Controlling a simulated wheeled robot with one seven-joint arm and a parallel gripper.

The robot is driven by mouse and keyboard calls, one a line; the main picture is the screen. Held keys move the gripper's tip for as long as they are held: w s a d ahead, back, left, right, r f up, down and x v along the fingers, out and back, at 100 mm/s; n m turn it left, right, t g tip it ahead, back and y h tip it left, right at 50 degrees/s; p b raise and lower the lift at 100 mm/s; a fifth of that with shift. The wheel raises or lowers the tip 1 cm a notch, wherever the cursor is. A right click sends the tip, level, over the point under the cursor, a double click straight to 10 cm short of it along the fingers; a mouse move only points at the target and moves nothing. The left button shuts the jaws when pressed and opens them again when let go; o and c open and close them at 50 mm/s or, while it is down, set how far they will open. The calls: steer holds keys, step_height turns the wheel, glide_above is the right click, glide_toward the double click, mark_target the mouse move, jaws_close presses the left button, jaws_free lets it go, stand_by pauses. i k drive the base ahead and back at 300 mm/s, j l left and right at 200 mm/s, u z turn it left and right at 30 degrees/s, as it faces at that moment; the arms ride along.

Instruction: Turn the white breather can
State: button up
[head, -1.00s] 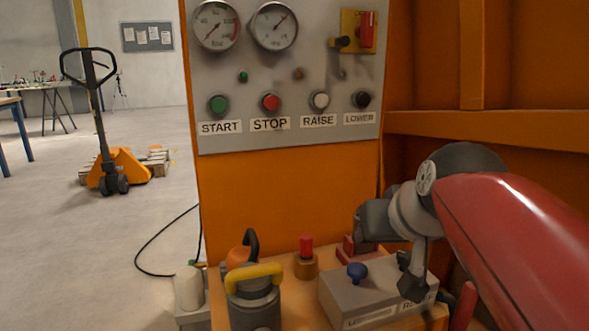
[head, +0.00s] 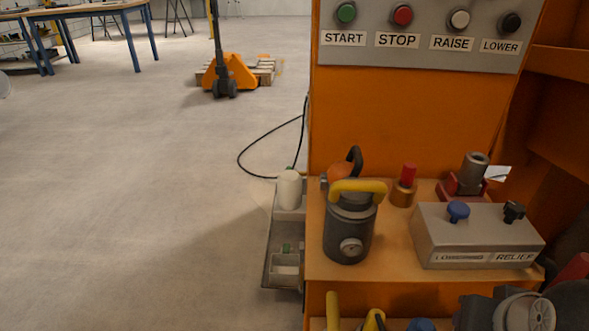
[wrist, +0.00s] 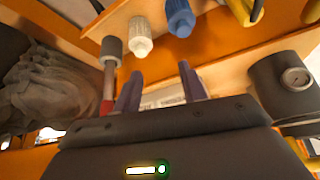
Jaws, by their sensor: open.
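In the wrist view, which appears upside down, the white breather can (wrist: 140,38) is a small ribbed white can at the top, against a tan shelf. My gripper (wrist: 160,78) is open, its two dark fingers pointing towards the white can without touching it. Nothing is between the fingers. A similar ribbed blue can (wrist: 180,18) is right beside it. In the head view my wrist is at the bottom right edge; the fingers and the ribbed white can are hidden or out of frame there.
A dark pump with a yellow handle (head: 348,235) and a grey valve box (head: 478,240) stand on the upper shelf. A grey side tray (head: 270,245) holds another white container (head: 289,190). A grey-headed red stem (wrist: 107,92) stands close to my finger.

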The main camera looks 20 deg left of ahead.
mark_target(290, 182)
steer(key=j+u, duration=0.2)
steer(key=j, duration=1.4)
